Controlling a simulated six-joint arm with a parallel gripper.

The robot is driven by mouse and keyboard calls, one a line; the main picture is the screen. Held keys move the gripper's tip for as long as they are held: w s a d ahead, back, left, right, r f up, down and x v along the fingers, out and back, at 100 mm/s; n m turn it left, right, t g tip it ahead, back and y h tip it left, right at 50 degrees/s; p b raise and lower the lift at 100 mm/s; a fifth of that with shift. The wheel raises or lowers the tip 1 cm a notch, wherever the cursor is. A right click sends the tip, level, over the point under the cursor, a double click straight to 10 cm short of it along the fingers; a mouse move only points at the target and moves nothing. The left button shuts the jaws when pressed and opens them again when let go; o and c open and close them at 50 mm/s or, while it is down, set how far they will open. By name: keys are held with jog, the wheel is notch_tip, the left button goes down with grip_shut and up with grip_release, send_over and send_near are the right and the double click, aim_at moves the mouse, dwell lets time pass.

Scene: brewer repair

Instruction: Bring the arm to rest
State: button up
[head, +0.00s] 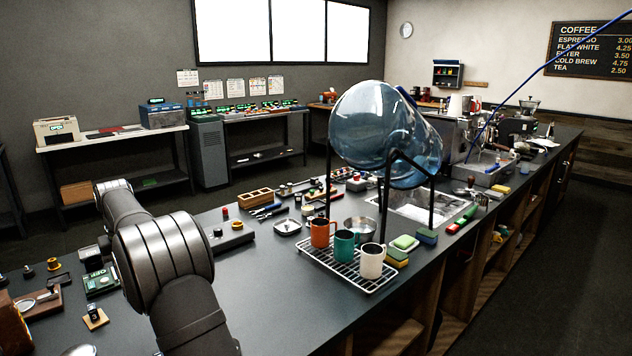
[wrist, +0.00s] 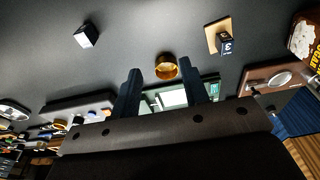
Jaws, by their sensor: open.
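My arm (head: 165,262) rises from the bottom of the head view and bends toward the upper left over the counter's left part. My gripper is not clearly seen there. In the wrist view my gripper (wrist: 161,75) shows two dark fingers spread apart with nothing held between them. A brass ring (wrist: 166,67) lies on the dark counter in the view between the fingertips, apart from them as far as I can tell. A green device with a pale screen (wrist: 172,98) shows behind the fingers, partly hidden by the gripper body.
A small white-topped block (wrist: 87,35) and a wooden piece with a numbered dark block (wrist: 221,38) lie nearby. Cups stand on a wire rack (head: 345,283), below a large tilted blue bottle (head: 385,122) on a black stand. The counter (head: 270,300) is clear between my arm and the rack.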

jog(key=s+d+f, duration=0.1)
jog(key=s+d, duration=0.4)
jog(key=d, duration=0.7)
jog(key=s+a+f, duration=0.1)
jog(key=a+f, duration=0.1)
jog(key=a, duration=0.1)
jog(key=s+a+f, duration=0.1)
jog(key=a+f, duration=0.2)
jog(key=a, duration=0.1)
jog(key=s+a+f, duration=0.1)
jog(key=a+f, duration=0.1)
jog(key=a, duration=0.2)
jog(key=shift+a+f, duration=0.1)
jog(key=shift+f, duration=0.05)
jog(key=shift+a+f, duration=0.2)
jog(key=shift+f, duration=0.15)
